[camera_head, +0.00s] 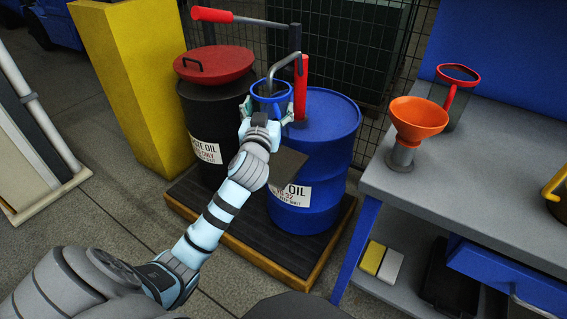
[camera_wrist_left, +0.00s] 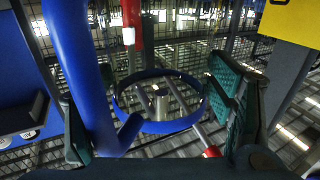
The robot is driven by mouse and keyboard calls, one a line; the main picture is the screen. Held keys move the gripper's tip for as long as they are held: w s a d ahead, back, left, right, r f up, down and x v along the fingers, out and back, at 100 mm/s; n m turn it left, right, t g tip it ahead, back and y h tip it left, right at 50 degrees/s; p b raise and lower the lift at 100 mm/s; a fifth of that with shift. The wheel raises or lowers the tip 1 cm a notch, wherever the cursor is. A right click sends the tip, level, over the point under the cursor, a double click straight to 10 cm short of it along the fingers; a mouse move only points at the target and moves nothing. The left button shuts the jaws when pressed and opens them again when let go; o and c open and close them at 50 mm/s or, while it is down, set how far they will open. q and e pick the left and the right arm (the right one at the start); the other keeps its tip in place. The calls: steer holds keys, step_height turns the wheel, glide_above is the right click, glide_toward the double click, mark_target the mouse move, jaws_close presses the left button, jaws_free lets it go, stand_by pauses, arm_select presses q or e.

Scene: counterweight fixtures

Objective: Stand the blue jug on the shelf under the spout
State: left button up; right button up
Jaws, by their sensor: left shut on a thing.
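The blue jug (camera_head: 270,103) is held up by my left gripper (camera_head: 266,112), whose jaws are around it. Its open top faces up, and the bent grey spout (camera_head: 277,70) comes down over or into the opening in the head view. In the left wrist view a blue ring, which looks like the jug's rim (camera_wrist_left: 126,119), surrounds a metal end. The left gripper's teal fingers (camera_wrist_left: 160,120) stand at either side. A flat grey-brown shelf (camera_head: 288,168) shows lower down by the blue drum, partly behind my arm. My right gripper is not in view.
The pump with a red handle (camera_head: 212,15) rises beside the blue drum (camera_head: 333,130). A black drum (camera_head: 207,112) with a red lid stands left, near a yellow post (camera_head: 125,80). A grey bench (camera_head: 470,180) with an orange funnel (camera_head: 418,120) stands right. Wire mesh is behind.

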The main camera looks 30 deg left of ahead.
arm_select(q)
step_height(320, 180, down, 9)
steer(key=b, duration=0.4)
steer(key=shift+s+a+f, duration=0.1)
steer(key=shift+f, duration=0.15)
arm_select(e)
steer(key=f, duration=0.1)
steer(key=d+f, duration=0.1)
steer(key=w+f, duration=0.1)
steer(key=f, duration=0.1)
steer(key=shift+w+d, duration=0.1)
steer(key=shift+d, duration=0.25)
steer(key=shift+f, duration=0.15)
arm_select(q)
steer(key=o, duration=1.2)
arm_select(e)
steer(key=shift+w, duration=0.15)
